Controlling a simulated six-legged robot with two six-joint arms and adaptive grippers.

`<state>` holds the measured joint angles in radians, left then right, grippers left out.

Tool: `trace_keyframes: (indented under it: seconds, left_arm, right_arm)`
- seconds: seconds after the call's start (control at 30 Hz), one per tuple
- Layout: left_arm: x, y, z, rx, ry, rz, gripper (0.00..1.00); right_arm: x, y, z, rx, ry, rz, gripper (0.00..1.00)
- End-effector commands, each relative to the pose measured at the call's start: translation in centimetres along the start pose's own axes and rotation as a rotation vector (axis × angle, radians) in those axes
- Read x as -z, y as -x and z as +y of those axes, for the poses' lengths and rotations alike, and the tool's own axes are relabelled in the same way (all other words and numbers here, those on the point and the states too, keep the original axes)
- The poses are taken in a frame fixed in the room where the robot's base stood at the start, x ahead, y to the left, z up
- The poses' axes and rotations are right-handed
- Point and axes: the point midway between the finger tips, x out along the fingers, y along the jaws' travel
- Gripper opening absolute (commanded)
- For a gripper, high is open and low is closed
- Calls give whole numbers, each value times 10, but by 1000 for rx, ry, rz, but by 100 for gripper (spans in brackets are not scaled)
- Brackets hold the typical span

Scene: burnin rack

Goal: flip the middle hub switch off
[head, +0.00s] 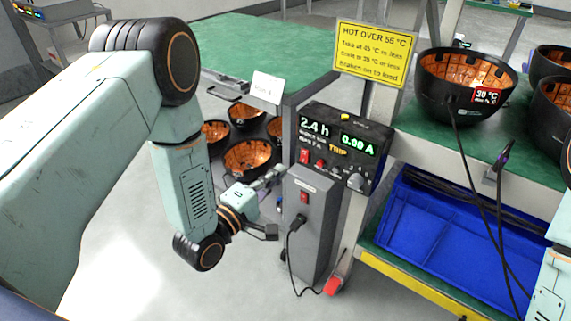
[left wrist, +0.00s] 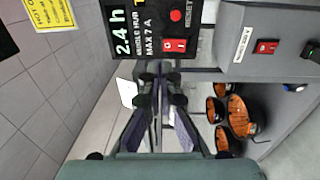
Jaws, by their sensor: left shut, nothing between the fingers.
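The middle hub panel (head: 345,143) is a black box with a lit 2.4 h display, a 0.00 A display and a lit TRIP sign. Its red rocker switch (head: 304,156) is at the lower left, beside a red reset button (head: 320,163); I cannot tell which way the rocker is set. In the left wrist view the rocker (left wrist: 174,45) and reset button (left wrist: 176,16) lie just beyond the fingertips. My left gripper (head: 278,173) is shut and empty, below and left of the rocker, apparently apart from it. My right gripper is out of view.
A grey box (head: 311,230) below the panel has its own red switch (head: 304,197) and a plugged black cable. Copper-lined black bowls (head: 248,158) stand left behind. A blue bin (head: 410,215) and a bowl marked 30 °C (head: 460,85) are right.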

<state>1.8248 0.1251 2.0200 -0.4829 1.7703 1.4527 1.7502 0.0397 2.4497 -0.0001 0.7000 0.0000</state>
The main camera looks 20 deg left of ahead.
Motion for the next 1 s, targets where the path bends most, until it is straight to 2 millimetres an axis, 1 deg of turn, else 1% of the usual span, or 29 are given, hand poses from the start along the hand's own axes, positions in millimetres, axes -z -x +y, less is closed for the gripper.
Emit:
trace_keyframes:
  seconds: [0.03,0.1,0.2,0.33,0.5,1.0]
  left_arm:
    - [1,10,4,3,3,4,0]
    - [1,22,6,2,2,4,0]
    - [1,37,8,1,1,3,0]
    - [1,49,9,0,0,2,0]
    - [0,55,10,-1,0,0,0]
    - [0,56,9,1,-20,0,0]
  right_arm:
    - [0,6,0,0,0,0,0]
    - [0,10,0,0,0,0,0]
    - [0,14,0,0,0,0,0]
    - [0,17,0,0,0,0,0]
    - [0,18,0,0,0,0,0]
    - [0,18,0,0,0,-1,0]
